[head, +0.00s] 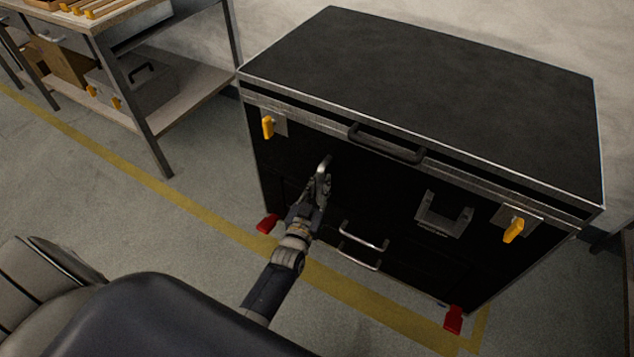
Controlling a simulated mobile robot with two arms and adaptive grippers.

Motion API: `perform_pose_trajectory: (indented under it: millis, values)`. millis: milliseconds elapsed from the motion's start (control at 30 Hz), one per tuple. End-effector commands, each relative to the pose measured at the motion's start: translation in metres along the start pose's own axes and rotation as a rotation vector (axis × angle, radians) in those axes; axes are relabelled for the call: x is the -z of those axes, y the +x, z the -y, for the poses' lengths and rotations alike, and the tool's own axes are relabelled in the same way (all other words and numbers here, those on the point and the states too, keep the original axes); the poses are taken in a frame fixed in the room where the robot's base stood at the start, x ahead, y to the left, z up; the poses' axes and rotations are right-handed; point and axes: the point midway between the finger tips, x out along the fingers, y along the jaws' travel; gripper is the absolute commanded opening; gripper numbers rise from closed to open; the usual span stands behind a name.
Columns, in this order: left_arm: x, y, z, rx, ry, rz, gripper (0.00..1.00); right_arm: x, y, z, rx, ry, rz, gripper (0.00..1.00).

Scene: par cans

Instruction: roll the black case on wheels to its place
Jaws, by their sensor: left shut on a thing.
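The black case (420,80) stands upright on the floor, a large box with silver metal edges. Its front has yellow latches, a black bar handle (386,143) under the lid, a grey bracket handle (443,213) at the right and two silver bars lower down. Red pedals show at its bottom corners, left (268,223) and right (453,319); the wheels are hidden. My left gripper (323,168) is at the left part of the front, shut on the left handle of the case, which it mostly covers. My right gripper is out of view.
A yellow floor line (150,182) runs diagonally to the case, passes under its front and shows a corner at the right (470,342). A metal workbench (158,150) with a grey box on its lower shelf stands at the left. A pale wall (480,22) is behind the case.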

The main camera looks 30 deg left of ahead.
Motion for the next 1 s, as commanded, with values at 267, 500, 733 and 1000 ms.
perform_pose_trajectory:
  millis: [267,500,733,1000]
  values:
    - [-0.0031,-0.0026,-0.0041,-0.001,0.000,0.006,0.00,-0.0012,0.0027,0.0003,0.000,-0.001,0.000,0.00]
    - [-0.0034,-0.0029,-0.0038,-0.001,0.000,0.006,0.00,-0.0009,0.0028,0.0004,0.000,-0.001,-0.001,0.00]
    - [-0.0021,-0.0021,-0.0035,0.000,0.000,0.003,0.38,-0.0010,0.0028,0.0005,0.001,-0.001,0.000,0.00]
    - [-0.0012,-0.0034,-0.0032,0.000,0.000,0.001,0.38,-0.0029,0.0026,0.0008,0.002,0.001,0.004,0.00]
